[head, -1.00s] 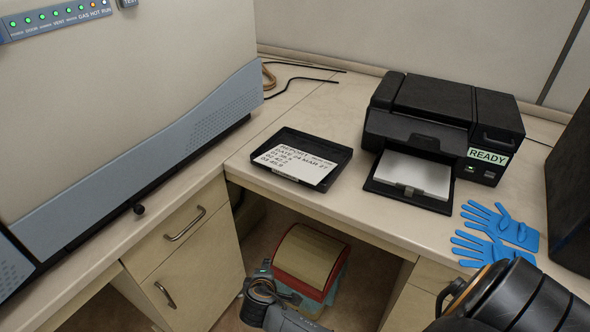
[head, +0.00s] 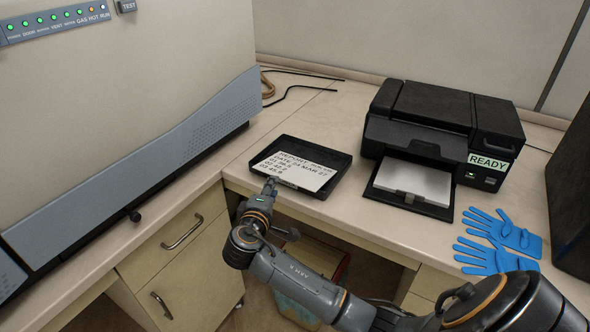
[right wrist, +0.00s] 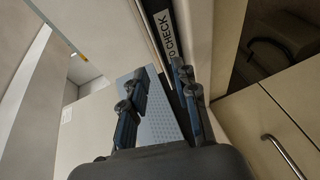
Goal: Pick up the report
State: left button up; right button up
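The report (head: 298,170) is a white printed sheet lying in a shallow black tray (head: 340,178) on the desk. My right gripper (head: 271,183) is at the tray's front edge, overlapping the sheet's near left part in the head view. A label ending in "CHECK" (right wrist: 174,38) shows beyond the fingers in that view. My left gripper is not in view.
A black printer (head: 440,125) with white paper in its front tray stands right of the report. Blue gloves (head: 497,242) lie on the desk's right side. A large beige instrument (head: 130,100) stands at left. Cables (head: 290,88) lie behind the tray. Drawers are below the desk.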

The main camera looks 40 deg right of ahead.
jog(key=p+x, duration=0.1)
jog(key=x, duration=0.4)
jog(key=shift+w, duration=0.1)
jog(key=shift+c, duration=0.5)
grip_shut()
